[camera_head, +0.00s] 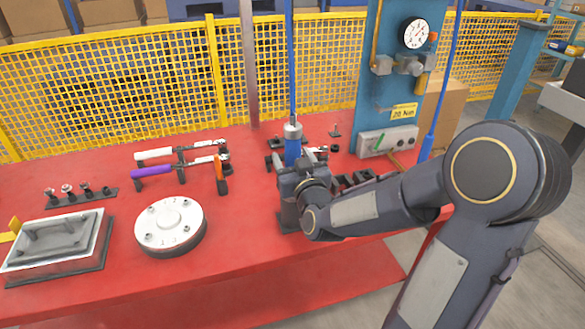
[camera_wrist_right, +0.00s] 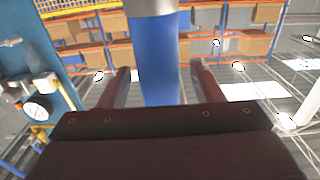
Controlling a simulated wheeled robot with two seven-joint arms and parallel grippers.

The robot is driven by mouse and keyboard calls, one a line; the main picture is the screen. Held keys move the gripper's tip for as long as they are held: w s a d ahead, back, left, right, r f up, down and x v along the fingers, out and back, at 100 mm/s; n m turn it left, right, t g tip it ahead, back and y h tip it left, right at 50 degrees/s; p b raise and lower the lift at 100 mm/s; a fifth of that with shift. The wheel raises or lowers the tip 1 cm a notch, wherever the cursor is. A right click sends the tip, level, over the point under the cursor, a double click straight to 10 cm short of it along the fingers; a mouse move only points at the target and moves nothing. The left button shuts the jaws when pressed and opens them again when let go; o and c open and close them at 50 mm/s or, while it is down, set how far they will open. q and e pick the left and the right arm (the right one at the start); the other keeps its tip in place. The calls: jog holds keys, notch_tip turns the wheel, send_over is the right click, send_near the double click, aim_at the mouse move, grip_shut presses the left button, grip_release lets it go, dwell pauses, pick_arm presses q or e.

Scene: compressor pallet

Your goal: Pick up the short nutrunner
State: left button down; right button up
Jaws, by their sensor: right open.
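A nutrunner (camera_head: 292,148) with a blue body and a silver collar hangs upright on a blue line above the red bench (camera_head: 240,240). My right gripper (camera_head: 297,172) is at its lower part, which the gripper and wrist hide. In the right wrist view the blue body of the nutrunner (camera_wrist_right: 158,60) stands between the two fingers of my right gripper (camera_wrist_right: 161,85). The fingers are open, and a gap shows on each side of the body. My left gripper is not in view.
A round flange (camera_head: 170,222), a metal tray (camera_head: 60,243) and torque wrenches (camera_head: 178,163) lie left on the bench. A blue panel with a gauge (camera_head: 417,33) and a second blue line (camera_head: 440,85) stand right. A yellow mesh fence (camera_head: 110,88) runs behind.

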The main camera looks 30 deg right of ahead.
jog(key=shift+x, duration=1.15)
grip_shut()
jog(key=shift+r, duration=0.2)
